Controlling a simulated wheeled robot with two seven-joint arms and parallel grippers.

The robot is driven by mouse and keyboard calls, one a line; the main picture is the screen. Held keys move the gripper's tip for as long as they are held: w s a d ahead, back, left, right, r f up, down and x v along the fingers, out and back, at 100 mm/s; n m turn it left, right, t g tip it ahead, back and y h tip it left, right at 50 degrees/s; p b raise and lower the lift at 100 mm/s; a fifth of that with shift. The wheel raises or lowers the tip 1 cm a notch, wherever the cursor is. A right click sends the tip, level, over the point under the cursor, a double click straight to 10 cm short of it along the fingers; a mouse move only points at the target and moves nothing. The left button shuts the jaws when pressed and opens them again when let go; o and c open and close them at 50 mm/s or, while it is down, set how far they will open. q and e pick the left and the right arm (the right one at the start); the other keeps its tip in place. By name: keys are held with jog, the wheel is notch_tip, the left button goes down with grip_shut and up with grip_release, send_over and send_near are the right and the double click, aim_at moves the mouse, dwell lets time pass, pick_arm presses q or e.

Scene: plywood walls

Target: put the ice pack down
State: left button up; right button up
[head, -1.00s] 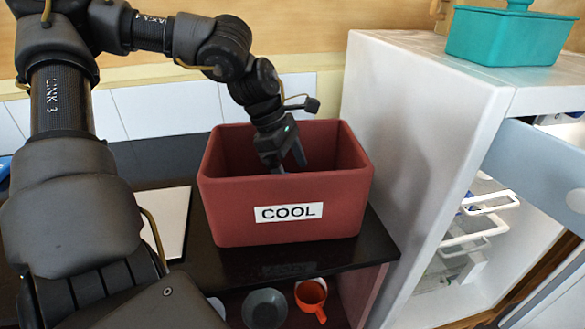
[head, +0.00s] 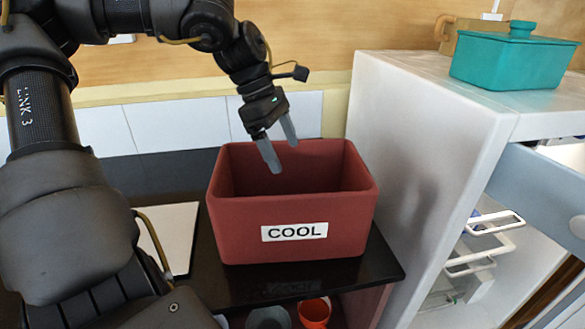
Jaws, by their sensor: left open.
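A red-brown box (head: 236,232) with a white label reading COOL stands on the black counter. My right gripper is not in view.
A white fridge (head: 420,150) with its door (head: 540,195) open stands right of the box. A teal lidded pot (head: 512,60) sits on top of it. A white board (head: 175,237) lies left of the box. An orange cup (head: 314,312) and a grey bowl (head: 268,318) are below the counter.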

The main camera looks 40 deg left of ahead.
pick_arm(q)
jog(key=shift+v, duration=1.45)
